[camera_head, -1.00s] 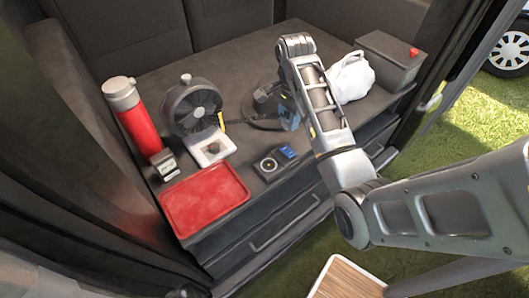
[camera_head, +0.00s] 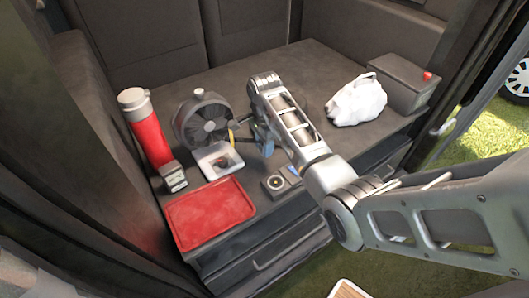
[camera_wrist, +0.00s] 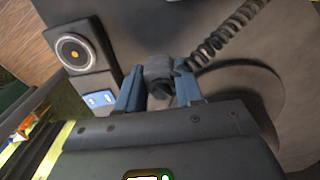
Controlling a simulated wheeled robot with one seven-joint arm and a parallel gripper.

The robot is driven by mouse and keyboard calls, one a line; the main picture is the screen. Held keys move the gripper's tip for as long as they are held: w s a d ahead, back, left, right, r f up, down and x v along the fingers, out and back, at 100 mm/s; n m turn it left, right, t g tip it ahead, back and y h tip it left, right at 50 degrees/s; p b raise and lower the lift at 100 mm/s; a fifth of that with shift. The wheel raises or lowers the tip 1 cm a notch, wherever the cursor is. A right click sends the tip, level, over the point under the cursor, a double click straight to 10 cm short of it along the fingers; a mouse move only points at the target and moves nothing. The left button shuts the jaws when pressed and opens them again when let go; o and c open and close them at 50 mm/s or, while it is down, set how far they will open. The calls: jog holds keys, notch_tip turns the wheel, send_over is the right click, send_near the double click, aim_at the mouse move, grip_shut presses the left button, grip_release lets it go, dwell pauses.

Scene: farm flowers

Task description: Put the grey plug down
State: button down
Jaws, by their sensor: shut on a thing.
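The grey plug (camera_wrist: 160,72) is between the two blue fingers of my gripper (camera_wrist: 158,88) in the wrist view. A dark coiled cord (camera_wrist: 222,38) runs from it to the upper right. In the head view my gripper (camera_head: 262,138) is low over the dark counter, just right of the fan, and my arm largely hides the plug. Whether the plug touches the counter is unclear. A panel with a round socket (camera_wrist: 74,52) and a blue switch (camera_wrist: 97,99) is left of the plug in the wrist view.
A red flask (camera_head: 148,130), a small device (camera_head: 173,176) and a red tray (camera_head: 208,212) are at left.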

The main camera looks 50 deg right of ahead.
aim_at(264, 162)
jog(key=shift+f, duration=1.9)
jog(key=shift+f, duration=0.15)
jog(key=shift+f, duration=0.35)
jog(key=shift+f, duration=0.15)
jog(key=c, duration=0.7)
grip_release()
jog(key=shift+c, duration=0.2)
notch_tip(264, 162, up, 13)
jog(key=shift+r, duration=0.15)
